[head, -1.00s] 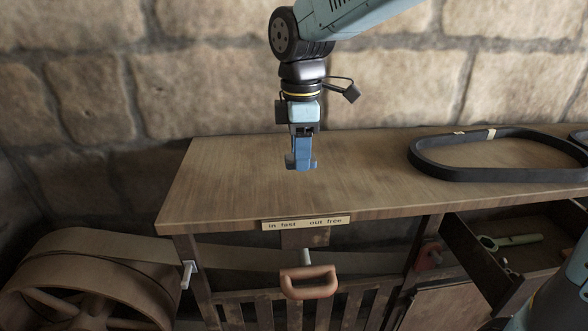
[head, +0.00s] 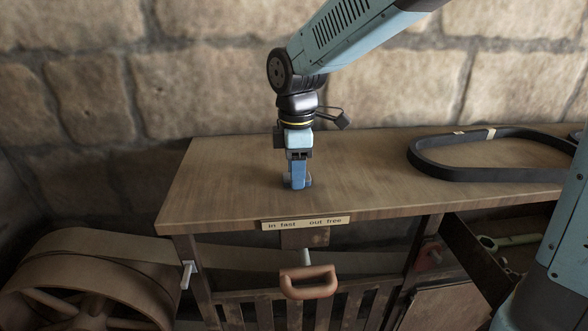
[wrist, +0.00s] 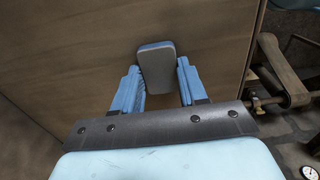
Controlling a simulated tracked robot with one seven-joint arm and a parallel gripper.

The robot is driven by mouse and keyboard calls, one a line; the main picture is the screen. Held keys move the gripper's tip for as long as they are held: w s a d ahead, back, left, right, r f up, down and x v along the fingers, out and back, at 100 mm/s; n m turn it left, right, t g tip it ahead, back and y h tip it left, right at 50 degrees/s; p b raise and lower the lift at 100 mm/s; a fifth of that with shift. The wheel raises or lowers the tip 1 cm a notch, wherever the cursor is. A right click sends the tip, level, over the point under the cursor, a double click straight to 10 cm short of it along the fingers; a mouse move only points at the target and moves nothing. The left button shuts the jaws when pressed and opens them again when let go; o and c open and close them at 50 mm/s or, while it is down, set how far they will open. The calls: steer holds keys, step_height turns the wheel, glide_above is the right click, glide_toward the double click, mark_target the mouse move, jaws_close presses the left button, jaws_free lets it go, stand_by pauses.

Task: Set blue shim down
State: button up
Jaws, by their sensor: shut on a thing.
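My gripper (head: 298,181) is over the left part of the wooden bench top (head: 225,180), pointing down with its blue fingertips at or just above the wood. It is shut on the blue shim (wrist: 157,68). In the wrist view the shim is a small rounded block with a grey face and a blue edge, between the two blue fingers (wrist: 158,85). In the head view the fingers largely hide it. I cannot tell whether the shim touches the bench top.
A black belt loop (head: 428,172) lies on the bench to the right. A label strip (head: 305,223) and an orange-brown handle (head: 308,284) are at the front. An open drawer (head: 470,250) holds a green-handled tool. Bench top around the gripper is clear.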

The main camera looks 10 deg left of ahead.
steer(key=o, duration=1.2)
steer(key=shift+o, duration=0.2)
steer(key=shift+r, duration=0.1)
step_height(320, 180, up, 12)
steer(key=s+d+m+t, duration=0.3)
steer(key=d+m, duration=0.7)
steer(key=d, duration=0.8)
steer(key=s+d+f+m+t, duration=0.2)
steer(key=s+d+f+m, duration=0.1)
steer(key=s+d+m, duration=0.5)
steer(key=d+m, duration=0.2)
steer(key=d, duration=0.2)
steer(key=shift+m+t, duration=0.3)
steer(key=shift+m, duration=0.1)
